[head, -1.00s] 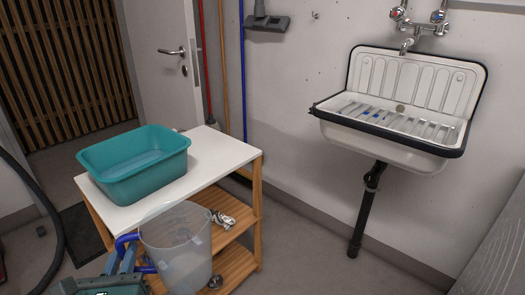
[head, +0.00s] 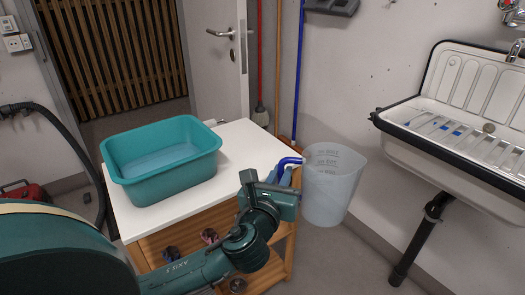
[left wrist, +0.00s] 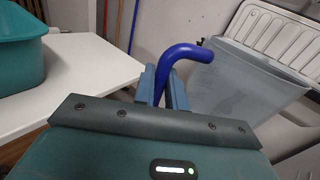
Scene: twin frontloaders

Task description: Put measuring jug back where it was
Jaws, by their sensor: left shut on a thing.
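The measuring jug (head: 332,192) is a translucent, pale jug with a blue handle (head: 290,162). In the head view it hangs upright beside the right end of the white-topped trolley (head: 245,143), in front of the wall. My left gripper (head: 287,178) is shut on the handle. In the left wrist view the two fingers (left wrist: 163,92) close around the blue handle (left wrist: 180,55), with the jug's body (left wrist: 255,80) to the right. My right gripper is not in view.
A teal tub (head: 165,165) holding water stands on the trolley top. Small items (head: 208,236) lie on its lower shelf. The right part of the top is bare. A white sink (head: 455,150) hangs on the wall at right. Poles (head: 298,75) stand at the back wall.

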